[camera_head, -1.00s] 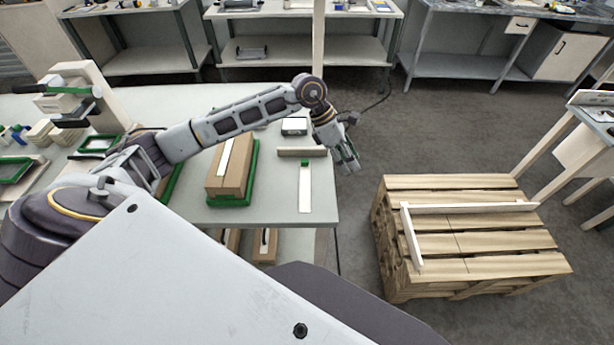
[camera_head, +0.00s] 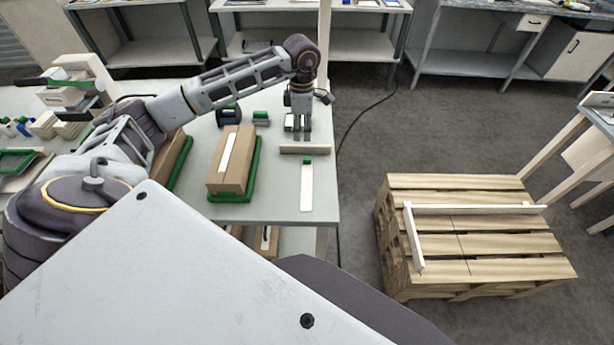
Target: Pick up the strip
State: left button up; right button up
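A flat white strip (camera_head: 306,190) with a green end (camera_head: 307,160) lies on the table near its right edge, its green end toward the back. My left gripper (camera_head: 301,137) points down, just behind a low grey-beige bar (camera_head: 305,149) that lies past the green end. Its two fingers show side by side with a narrow gap and nothing visible between them. It is apart from the strip. My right gripper is not in view.
A cardboard box (camera_head: 232,160) with a white strip on top stands in a green tray (camera_head: 257,170) left of the strip. A wooden pallet (camera_head: 480,240) stands on the floor to the right. The table (camera_head: 275,205) is bare around the strip's near end.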

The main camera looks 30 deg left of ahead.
pick_arm(q)
jog(key=shift+f+p, duration=0.55)
jog(key=shift+f, duration=3.7)
jog(key=shift+w+f, duration=0.1)
jog(key=shift+f, duration=0.4)
jog(key=shift+w+f+p, duration=0.2)
jog(key=shift+f+p, duration=0.6)
jog(key=shift+f, duration=1.3)
jog(key=c, duration=0.8)
